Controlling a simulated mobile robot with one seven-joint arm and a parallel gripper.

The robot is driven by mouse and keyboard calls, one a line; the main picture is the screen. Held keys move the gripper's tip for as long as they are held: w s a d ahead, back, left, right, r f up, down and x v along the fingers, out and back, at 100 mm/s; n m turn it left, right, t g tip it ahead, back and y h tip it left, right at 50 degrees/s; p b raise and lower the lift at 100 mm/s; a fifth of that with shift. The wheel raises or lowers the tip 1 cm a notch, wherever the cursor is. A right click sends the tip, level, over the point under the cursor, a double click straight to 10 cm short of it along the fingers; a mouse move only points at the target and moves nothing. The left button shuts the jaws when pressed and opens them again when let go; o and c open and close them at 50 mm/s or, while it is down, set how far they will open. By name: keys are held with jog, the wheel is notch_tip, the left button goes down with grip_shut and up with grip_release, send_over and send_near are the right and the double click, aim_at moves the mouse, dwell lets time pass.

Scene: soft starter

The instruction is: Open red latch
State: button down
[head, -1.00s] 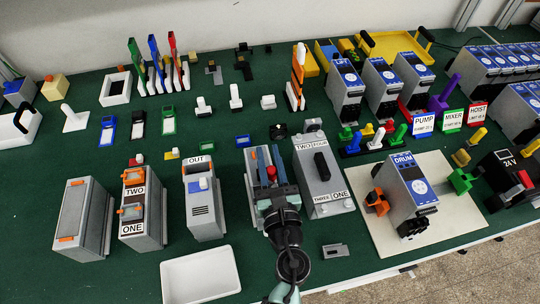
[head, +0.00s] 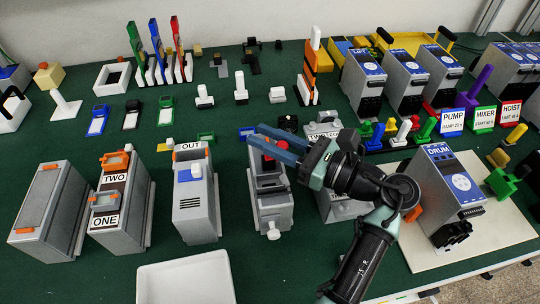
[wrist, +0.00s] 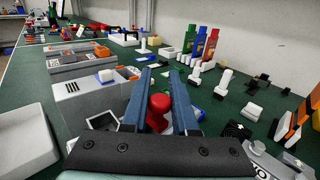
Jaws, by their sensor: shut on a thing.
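A red knob (wrist: 159,104), apparently the red latch, sits between my gripper's two blue fingers in the wrist view. In the head view a little red (head: 268,157) shows just below the fingers, at the top of a grey open-fronted housing (head: 268,192). My gripper (head: 257,137) reaches across the housing from the right, its fingers pointing left. In the wrist view my gripper (wrist: 161,72) is shut on the red knob, with the tips extending past it. The fingers hide part of the housing's top.
The grey OUT box (head: 195,205) stands left of the housing, with the TWO/ONE box (head: 120,215) beyond. A grey box (head: 325,130) stands close on the right, partly behind my arm. A white tray (head: 185,278) lies in front. The DRUM unit (head: 445,190) is right.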

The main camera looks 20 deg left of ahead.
jog(key=shift+s+a+f+n+g+b, duration=0.15)
jog(key=shift+n+g+b, duration=0.55)
jog(key=shift+b, duration=0.5)
jog(key=shift+w+f+n+g+b, duration=0.15)
jog(key=shift+n+g+b, duration=0.25)
jog(key=shift+g+b, duration=0.65)
jog(key=shift+s+a+r+n+g+b, duration=0.1)
jog(key=shift+s+r+n+g+b, duration=0.25)
jog(key=shift+b, duration=0.5)
jog(key=shift+w+g, duration=0.15)
jog(key=shift+g, duration=0.15)
jog(key=c, duration=0.7)
grip_release()
jog(key=shift+w+d+b, duration=0.2)
jog(key=shift+d+b, duration=0.05)
jog(key=shift+d, duration=1)
jog(key=shift+w+d+b, duration=0.15)
jog(key=shift+d+b, duration=0.05)
jog(key=shift+d, duration=1)
jog(key=shift+w+d+b, duration=0.2)
jog(key=shift+d+b, duration=0.05)
jog(key=shift+d, duration=1)
